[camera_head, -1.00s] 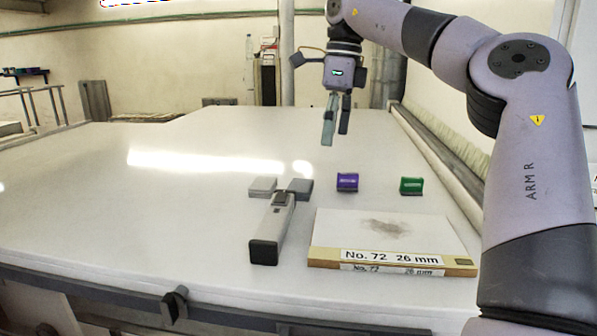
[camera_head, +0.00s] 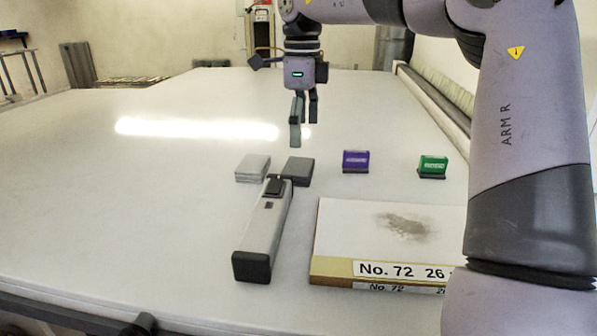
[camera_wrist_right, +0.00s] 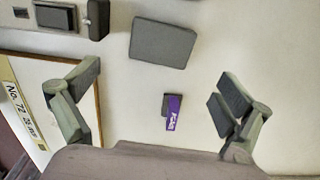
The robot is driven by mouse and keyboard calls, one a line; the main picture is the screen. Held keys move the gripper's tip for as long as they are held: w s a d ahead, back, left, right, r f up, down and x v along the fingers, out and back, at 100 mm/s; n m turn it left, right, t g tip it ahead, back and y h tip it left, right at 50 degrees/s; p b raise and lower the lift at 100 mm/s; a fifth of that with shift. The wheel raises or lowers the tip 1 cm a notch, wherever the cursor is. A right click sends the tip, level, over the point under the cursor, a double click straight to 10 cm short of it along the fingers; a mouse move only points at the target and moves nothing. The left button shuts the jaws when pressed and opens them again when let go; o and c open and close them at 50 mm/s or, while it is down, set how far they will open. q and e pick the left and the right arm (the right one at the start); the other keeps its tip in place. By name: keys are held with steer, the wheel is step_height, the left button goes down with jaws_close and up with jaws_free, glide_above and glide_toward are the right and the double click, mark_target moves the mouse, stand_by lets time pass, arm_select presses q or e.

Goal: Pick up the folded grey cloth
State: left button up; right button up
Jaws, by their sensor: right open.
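Two flat grey squares lie side by side on the white table: a lighter one (camera_head: 252,168) and a darker one (camera_head: 298,172). Both look like folded stacks, and I cannot tell for sure which is the cloth. The darker one seems to be the grey square (camera_wrist_right: 163,43) in the right wrist view, lying flat ahead of the fingers. My right gripper (camera_head: 304,132) hangs above the table behind the darker square, pointing down. In the wrist view its fingers (camera_wrist_right: 160,98) are wide apart with nothing between them touching. My left gripper is out of view.
A grey handheld device with black ends (camera_head: 266,228) lies just in front of the squares. A purple stamp (camera_head: 355,161) and a green stamp (camera_head: 432,166) stand to the right. A board labelled No. 72 (camera_head: 345,225) lies in front. The table's left side is clear.

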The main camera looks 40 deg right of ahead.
mark_target(299, 166)
step_height(299, 166, down, 2)
steer(key=shift+w+f, duration=0.1)
steer(key=shift+f, duration=0.1)
steer(key=shift+f+p, duration=0.25)
steer(key=shift+p, duration=0.25)
steer(key=f+p, duration=0.1)
steer(key=f, duration=0.2)
steer(key=shift+w+a+f+p, duration=0.2)
steer(key=shift+f+p, duration=0.1)
steer(key=shift+p, duration=0.1)
steer(key=shift+f, duration=0.55)
steer(key=shift+r, duration=0.1)
steer(key=shift+c, duration=1.4)
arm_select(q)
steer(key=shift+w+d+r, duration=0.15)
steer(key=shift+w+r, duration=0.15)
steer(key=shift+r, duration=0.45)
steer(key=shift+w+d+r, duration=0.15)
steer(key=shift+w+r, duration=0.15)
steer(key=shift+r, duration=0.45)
arm_select(e)
steer(key=c, duration=0.8)
